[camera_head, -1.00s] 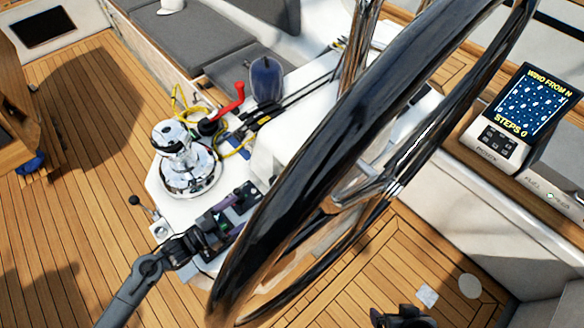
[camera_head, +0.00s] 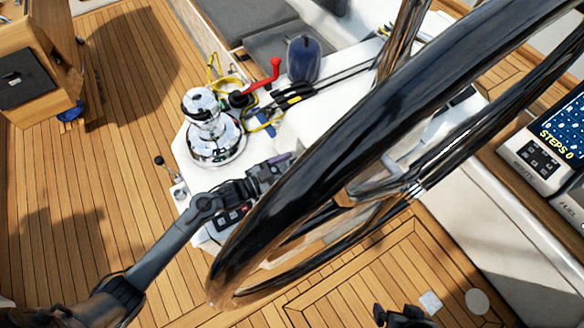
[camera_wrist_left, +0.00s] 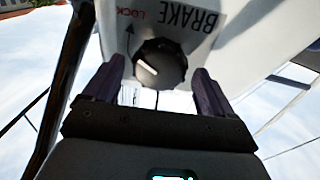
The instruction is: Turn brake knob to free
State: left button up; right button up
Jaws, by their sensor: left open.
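The brake knob (camera_wrist_left: 160,60) is a round black knob with a white pointer line, on a white panel in the left wrist view. The panel reads BRAKE and, in red, LOCK, with a curved arrow beside the knob. The pointer slants toward the upper left, on the LOCK side. My left gripper (camera_wrist_left: 158,68) is open, its two fingers on either side of the knob's near edge; I cannot tell if they touch it. In the head view my left gripper (camera_head: 272,168) is beside the pedestal, and the wheel hides the knob. My right gripper (camera_head: 404,316) is partly visible at the bottom edge.
The large black steering wheel (camera_head: 345,150) crosses close to my left gripper. A chrome winch (camera_head: 212,130) and a red-handled lever (camera_head: 262,78) stand on the white console. Open teak deck (camera_head: 110,200) lies left.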

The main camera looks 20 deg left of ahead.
pick_arm(q)
jog(key=shift+w+d, duration=0.3)
jog(key=c, duration=1)
jog(key=shift+c, duration=0.2)
